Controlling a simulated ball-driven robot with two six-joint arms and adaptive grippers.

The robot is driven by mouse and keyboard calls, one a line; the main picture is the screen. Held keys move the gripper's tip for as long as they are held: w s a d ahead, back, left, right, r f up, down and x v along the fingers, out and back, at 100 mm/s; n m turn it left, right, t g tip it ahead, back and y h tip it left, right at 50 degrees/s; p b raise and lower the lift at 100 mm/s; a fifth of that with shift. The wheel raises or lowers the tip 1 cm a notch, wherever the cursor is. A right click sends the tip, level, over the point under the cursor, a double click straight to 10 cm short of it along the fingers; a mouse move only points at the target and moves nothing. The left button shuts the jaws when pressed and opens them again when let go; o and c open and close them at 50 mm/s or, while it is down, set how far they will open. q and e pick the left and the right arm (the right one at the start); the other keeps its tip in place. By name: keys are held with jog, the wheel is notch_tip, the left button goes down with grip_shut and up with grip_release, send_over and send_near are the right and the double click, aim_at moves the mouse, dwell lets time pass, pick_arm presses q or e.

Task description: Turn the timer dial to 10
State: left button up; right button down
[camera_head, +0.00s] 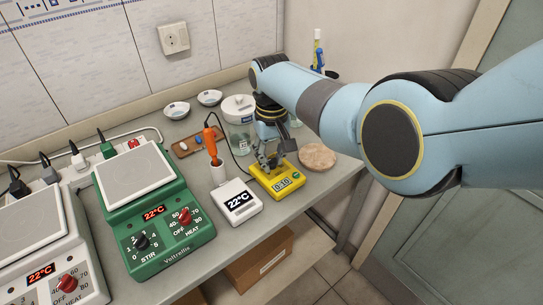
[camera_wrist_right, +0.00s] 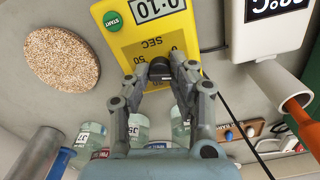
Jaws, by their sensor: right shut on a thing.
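The yellow timer (camera_head: 278,187) lies on the bench in the head view, its display reading 0:10. In the right wrist view the timer (camera_wrist_right: 125,55) shows upside down, with a green START button (camera_wrist_right: 113,21) and the printed words SEC and 50 near its dial. My right gripper (camera_head: 270,163) is over the timer's rear part. In the wrist view its fingers (camera_wrist_right: 161,75) are shut on the black timer dial (camera_wrist_right: 160,66). The dial's pointer is mostly hidden by the fingers. My left gripper is in neither view.
A white thermometer box (camera_head: 237,201) reading 22°C stands left of the timer, with an orange-handled probe (camera_head: 211,143) in a holder. A round cork mat (camera_head: 318,156) lies to the right. A green stirrer hotplate (camera_head: 165,222) stands further left. Glass jars (camera_wrist_right: 140,128) stand behind the timer.

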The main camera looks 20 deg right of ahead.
jog(key=c, duration=1.1)
grip_release()
jog(key=shift+c, duration=0.2)
jog(key=shift+r, duration=0.1)
notch_tip(320, 180, up, 12)
